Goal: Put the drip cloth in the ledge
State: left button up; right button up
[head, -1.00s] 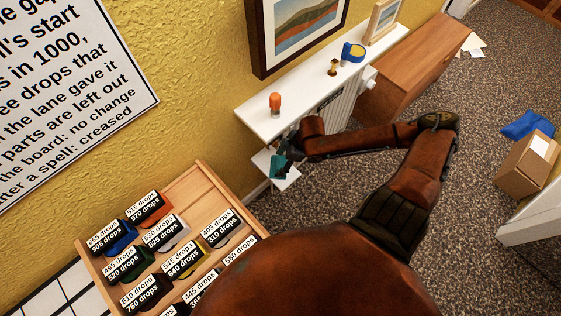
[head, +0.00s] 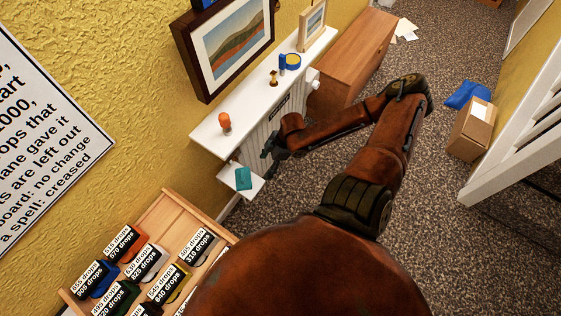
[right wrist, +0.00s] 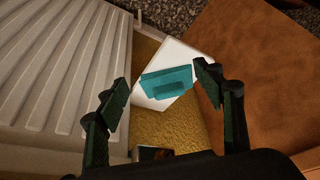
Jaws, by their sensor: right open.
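The teal drip cloth (head: 243,179) lies folded on a small white ledge (head: 257,185), low on the wall beside the radiator. In the right wrist view the cloth (right wrist: 166,84) rests flat on the white ledge (right wrist: 178,53), with bare white around it. My right gripper (head: 272,152) is a little up and right of the cloth in the head view, apart from it. In the right wrist view its fingers (right wrist: 161,76) are spread and empty, with the cloth showing beyond them. My left gripper is not in view.
A white radiator (head: 262,137) under a shelf (head: 212,128) stands beside the ledge. An orange item (head: 225,122) and a blue-and-yellow one (head: 291,62) stand on the shelf. A wooden rack (head: 172,217) of labelled bins is at lower left. A brown cabinet (head: 345,55) stands beyond.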

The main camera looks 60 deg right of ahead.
jog(key=s+d, duration=0.1)
jog(key=s+d+p, duration=0.1)
jog(key=s, duration=0.1)
jog(key=shift+s+d, duration=0.15)
jog(key=shift+d, duration=0.2)
jog(key=shift+f, duration=0.1)
jog(key=s+d+f+m+t+h, duration=0.1)
jog(key=d+f+m+t+h, duration=0.2)
jog(key=d+f, duration=1.05)
jog(key=s+f+m+g+h, duration=0.1)
jog(key=s+f+m+g, duration=0.15)
jog(key=s+f, duration=0.9)
jog(key=s+a+f+g, duration=0.2)
jog(key=s+a+f, duration=0.8)
jog(key=s+f, duration=0.25)
jog(key=s+a+f+g, duration=0.1)
jog(key=s+a+f, duration=0.2)
jog(key=s+a, duration=0.3)
jog(key=s+a+f+g+y, duration=0.1)
jog(key=s+a+f, duration=0.2)
jog(key=s+a, duration=0.3)
jog(key=a+m, duration=0.1)
jog(key=a, duration=0.4)
jog(key=shift+a+f, duration=0.25)
jog(key=shift+f, duration=0.1)
